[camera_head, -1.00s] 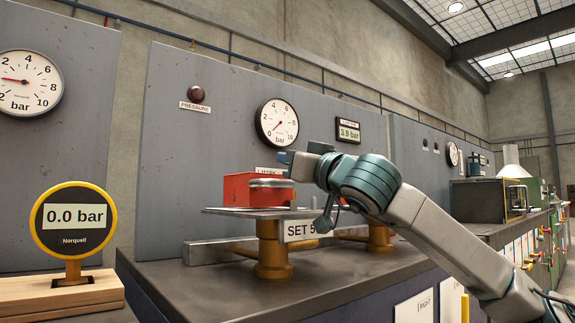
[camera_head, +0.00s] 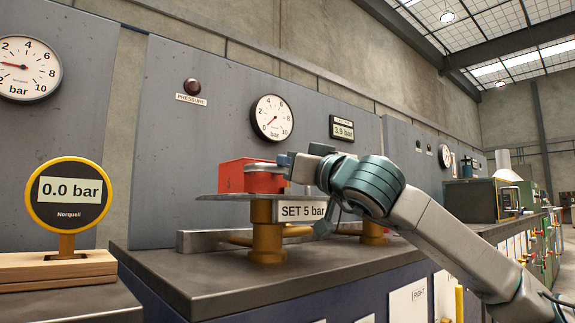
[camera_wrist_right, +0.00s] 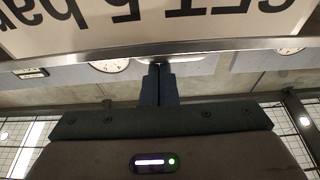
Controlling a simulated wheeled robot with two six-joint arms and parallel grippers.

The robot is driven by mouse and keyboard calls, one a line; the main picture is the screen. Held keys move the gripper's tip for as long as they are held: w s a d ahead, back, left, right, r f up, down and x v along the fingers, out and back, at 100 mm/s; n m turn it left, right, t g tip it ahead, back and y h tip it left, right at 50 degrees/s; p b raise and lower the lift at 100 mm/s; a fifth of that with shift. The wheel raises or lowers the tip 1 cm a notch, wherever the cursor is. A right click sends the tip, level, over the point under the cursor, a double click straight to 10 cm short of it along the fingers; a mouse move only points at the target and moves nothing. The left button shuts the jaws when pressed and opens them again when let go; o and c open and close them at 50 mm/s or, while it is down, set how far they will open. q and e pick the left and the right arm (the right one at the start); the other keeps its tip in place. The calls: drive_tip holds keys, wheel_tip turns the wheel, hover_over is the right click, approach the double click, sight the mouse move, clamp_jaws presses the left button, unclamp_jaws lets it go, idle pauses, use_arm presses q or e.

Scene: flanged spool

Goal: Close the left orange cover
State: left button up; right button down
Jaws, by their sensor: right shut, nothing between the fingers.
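A red-orange box-shaped cover (camera_head: 236,176) stands on a thin grey plate (camera_head: 215,205), with a flat metal disc or bar (camera_head: 262,168) across its right front. I cannot tell whether it is open or closed. My right gripper (camera_head: 284,161) is at the cover's upper right, partly hiding it; contact is unclear. In the right wrist view its dark fingers (camera_wrist_right: 157,84) are together, with nothing between them, below a bright metal edge. My left gripper is out of view. No second orange cover shows.
A "SET 5 bar" sign (camera_head: 302,211) hangs at the plate's front, partly behind my right arm. Yellow posts (camera_head: 266,235) stand under the plate on the dark bench (camera_head: 210,285). A round 0.0 bar display (camera_head: 68,197) stands at left. Gauges line the grey panel behind.

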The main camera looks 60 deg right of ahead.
drive_tip(key=shift+a+f, duration=0.2)
drive_tip(key=shift+f, duration=0.1)
drive_tip(key=shift+r, duration=0.1)
drive_tip(key=shift+d+r+p, duration=0.1)
drive_tip(key=shift+r+p, duration=0.2)
drive_tip(key=shift+p, duration=0.1)
drive_tip(key=r+b+v, duration=0.1)
drive_tip(key=v, duration=0.8)
drive_tip(key=shift+s+b, duration=0.35)
drive_tip(key=shift+s, duration=0.1)
